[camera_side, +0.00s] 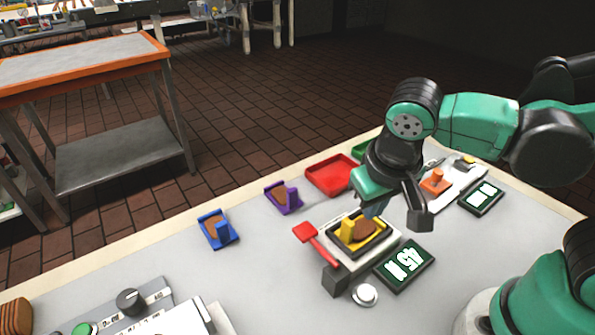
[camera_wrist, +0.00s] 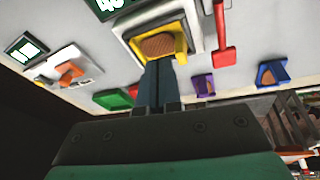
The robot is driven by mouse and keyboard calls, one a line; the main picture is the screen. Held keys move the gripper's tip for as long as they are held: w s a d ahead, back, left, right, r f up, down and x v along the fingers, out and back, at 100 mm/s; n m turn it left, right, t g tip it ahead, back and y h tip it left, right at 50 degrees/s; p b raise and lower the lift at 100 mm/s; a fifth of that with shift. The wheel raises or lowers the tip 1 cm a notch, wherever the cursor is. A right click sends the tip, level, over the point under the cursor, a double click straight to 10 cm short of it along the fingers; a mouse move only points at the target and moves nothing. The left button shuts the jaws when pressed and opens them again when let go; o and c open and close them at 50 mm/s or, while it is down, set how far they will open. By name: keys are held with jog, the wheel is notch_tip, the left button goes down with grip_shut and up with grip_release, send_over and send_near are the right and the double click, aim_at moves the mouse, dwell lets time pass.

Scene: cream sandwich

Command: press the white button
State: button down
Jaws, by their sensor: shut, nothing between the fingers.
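The white button (camera_side: 365,294) is a small round knob on the grey table, in front of a white machine (camera_side: 382,255) and beside a dark display (camera_side: 404,266) with white digits. I cannot see the button in the wrist view. My gripper (camera_side: 374,211) is shut and empty. It points down over the back of the machine, behind and above the button and well apart from it. In the wrist view my gripper's fingers (camera_wrist: 158,64) are together, beside the yellow holder (camera_wrist: 183,52) with a brown round piece (camera_wrist: 157,46) on the machine.
A red lever (camera_side: 317,243) sticks out at the machine's left. Blue (camera_side: 218,230) and purple (camera_side: 283,197) holders and a red tray (camera_side: 331,175) stand behind. An orange holder (camera_side: 436,183) and a second display (camera_side: 482,198) are at right. A control panel (camera_side: 130,309) is at front left.

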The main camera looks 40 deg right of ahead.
aim_at(365, 295)
jog(key=s+a+m+h, duration=0.2)
jog(key=s+m+h, duration=0.1)
jog(key=s+a+m+g+h, duration=0.1)
jog(key=h, duration=0.1)
jog(key=shift+s+a+r, duration=0.25)
jog(key=shift+s+a, duration=0.05)
jog(key=shift+a, duration=0.1)
jog(key=shift+f, duration=0.15)
jog(key=shift+f, duration=4.3)
jog(key=shift+r, duration=0.1)
jog(key=shift+r, duration=2.45)
jog(key=shift+w, duration=0.1)
